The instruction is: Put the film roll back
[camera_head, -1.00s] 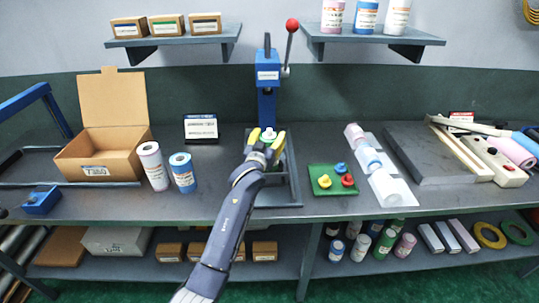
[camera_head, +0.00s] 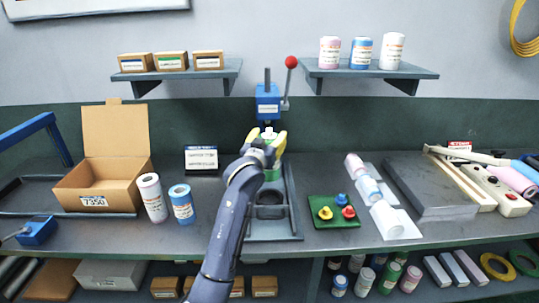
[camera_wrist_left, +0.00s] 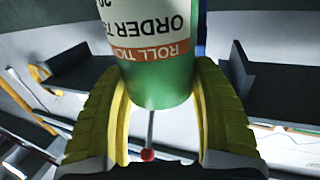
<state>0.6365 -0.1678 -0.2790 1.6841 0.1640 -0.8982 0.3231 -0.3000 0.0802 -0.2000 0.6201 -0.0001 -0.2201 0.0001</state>
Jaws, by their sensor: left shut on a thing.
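My left gripper (camera_head: 267,141) is shut on a film roll with a green end and a white label. The roll (camera_head: 272,174) is partly hidden behind my wrist in the head view, held in front of the blue press (camera_head: 268,104). In the left wrist view the roll (camera_wrist_left: 155,75) sits between the yellow fingers; its printed label shows upside down. The press base (camera_head: 272,227) has a dark round opening and stands below the roll, apart from it. My right gripper is not in view.
Pink (camera_head: 330,52), blue (camera_head: 361,52) and white (camera_head: 392,51) rolls stand on the right wall shelf (camera_head: 370,73); its right end is free. The press has a red-knobbed lever (camera_head: 291,62). Two rolls stand beside an open carton (camera_head: 98,198). Several rolls stand on the under-shelf.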

